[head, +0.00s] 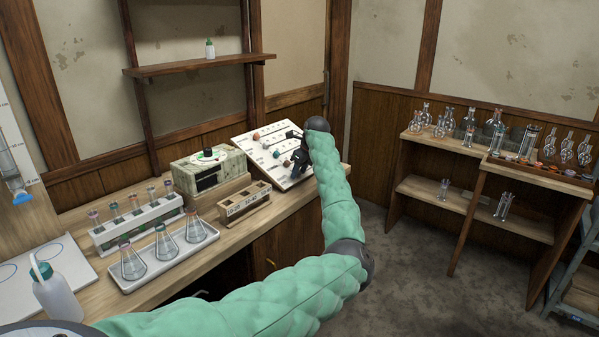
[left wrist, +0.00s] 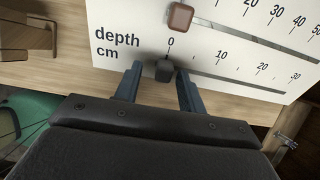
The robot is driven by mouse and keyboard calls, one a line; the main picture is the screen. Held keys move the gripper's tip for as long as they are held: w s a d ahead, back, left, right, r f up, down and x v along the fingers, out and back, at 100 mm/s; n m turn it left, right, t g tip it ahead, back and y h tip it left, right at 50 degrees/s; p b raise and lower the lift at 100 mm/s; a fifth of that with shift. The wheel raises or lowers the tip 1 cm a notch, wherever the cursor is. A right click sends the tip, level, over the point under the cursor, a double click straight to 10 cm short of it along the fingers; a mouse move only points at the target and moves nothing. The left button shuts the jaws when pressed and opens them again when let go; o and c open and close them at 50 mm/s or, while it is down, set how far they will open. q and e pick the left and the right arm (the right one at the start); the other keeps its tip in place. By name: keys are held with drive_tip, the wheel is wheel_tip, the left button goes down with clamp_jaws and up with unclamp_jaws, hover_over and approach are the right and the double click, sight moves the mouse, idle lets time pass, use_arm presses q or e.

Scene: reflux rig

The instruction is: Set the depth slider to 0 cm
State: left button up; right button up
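The depth slider's dark knob (left wrist: 164,71) is in the left wrist view, just below the 0 mark at the left end of its slot. The slot (left wrist: 235,85) runs right past 10, 20 and 30, beside the printed words "depth cm". My left gripper (left wrist: 158,88) is open, with one finger to the left of the knob and one to its right. Gaps show between the knob and both fingers. In the head view my left gripper (head: 297,150) is over the right part of the white slider panel (head: 252,137) and hides some of it. My right gripper is out of view.
A reddish-brown knob (left wrist: 180,17) sits on the neighbouring slider above. A wooden block with labelled holes (head: 244,203) and a boxy device (head: 208,170) stand left of the panel. A tray of flasks (head: 165,258) and a tube rack (head: 137,222) are farther left.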

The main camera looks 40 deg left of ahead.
use_arm(q)
drive_tip(key=shift+d+r, duration=0.2)
drive_tip(key=shift+r, duration=0.2)
drive_tip(key=b+v, duration=0.1)
drive_tip(key=v, duration=0.5)
drive_tip(key=shift+r, duration=0.3)
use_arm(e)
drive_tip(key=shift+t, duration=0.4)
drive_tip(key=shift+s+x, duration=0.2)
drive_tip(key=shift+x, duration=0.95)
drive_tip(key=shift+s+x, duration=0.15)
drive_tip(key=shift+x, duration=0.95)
use_arm(q)
drive_tip(key=shift+d, duration=0.15)
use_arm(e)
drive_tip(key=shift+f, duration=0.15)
